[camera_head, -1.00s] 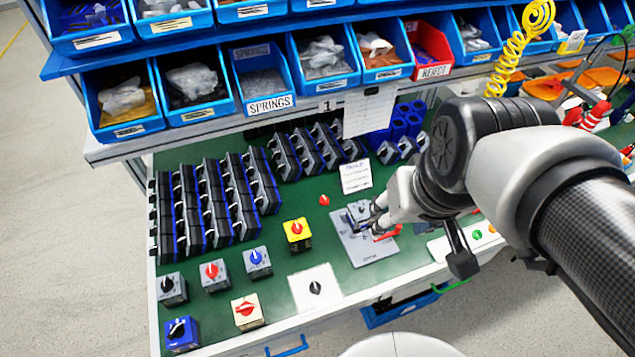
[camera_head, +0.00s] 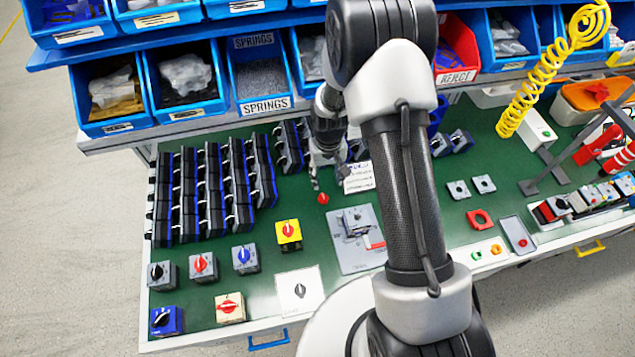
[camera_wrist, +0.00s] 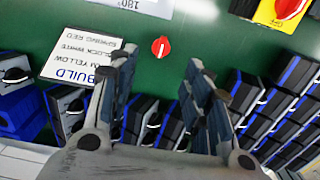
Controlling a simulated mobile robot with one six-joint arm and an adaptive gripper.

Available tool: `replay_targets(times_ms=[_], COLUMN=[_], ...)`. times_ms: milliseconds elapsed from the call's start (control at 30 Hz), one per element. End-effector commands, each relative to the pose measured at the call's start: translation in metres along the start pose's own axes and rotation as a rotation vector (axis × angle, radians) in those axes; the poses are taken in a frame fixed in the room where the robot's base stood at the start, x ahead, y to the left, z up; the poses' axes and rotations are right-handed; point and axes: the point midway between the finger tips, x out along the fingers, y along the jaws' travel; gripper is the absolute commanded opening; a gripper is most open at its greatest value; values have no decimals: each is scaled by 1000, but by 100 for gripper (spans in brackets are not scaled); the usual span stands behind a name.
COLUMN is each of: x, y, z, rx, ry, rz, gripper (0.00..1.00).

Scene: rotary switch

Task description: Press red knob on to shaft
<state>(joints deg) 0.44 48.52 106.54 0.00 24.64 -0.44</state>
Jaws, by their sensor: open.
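A loose red knob (camera_head: 323,198) lies on the green bench top, left of the build card (camera_head: 358,177). In the wrist view the red knob (camera_wrist: 160,47) lies beyond the fingertips, roughly in line with the gap between them. My gripper (camera_head: 328,180) is open and empty, above the bench behind the knob; its fingers also show in the wrist view (camera_wrist: 160,75). A grey switch body (camera_head: 358,220) sits on the light grey fixture plate (camera_head: 350,258), right of the knob. Its shaft is too small to make out.
Rows of black and blue switches (camera_head: 205,195) stand at the left and behind. A yellow switch with a red knob (camera_head: 289,234) stands in front of the loose knob. Blue bins (camera_head: 262,85) overhang the back. The bench around the loose knob is clear.

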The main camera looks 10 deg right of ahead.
Motion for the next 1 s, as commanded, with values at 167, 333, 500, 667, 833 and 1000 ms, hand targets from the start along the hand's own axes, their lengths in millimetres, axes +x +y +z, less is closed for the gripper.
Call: replay_targets(times_ms=[167,333,500,667,833,1000], x=[26,57,73,86,114,126], y=[0,0,0,-2,-4,-4], z=[1,1,1,0,-1,-1], rx=[0,0,0,0,0,0], ry=[-8,-8,-5,-6,-7,-6], rz=[0,0,0,0,0,-1], gripper=[45,45,45,45,45,45])
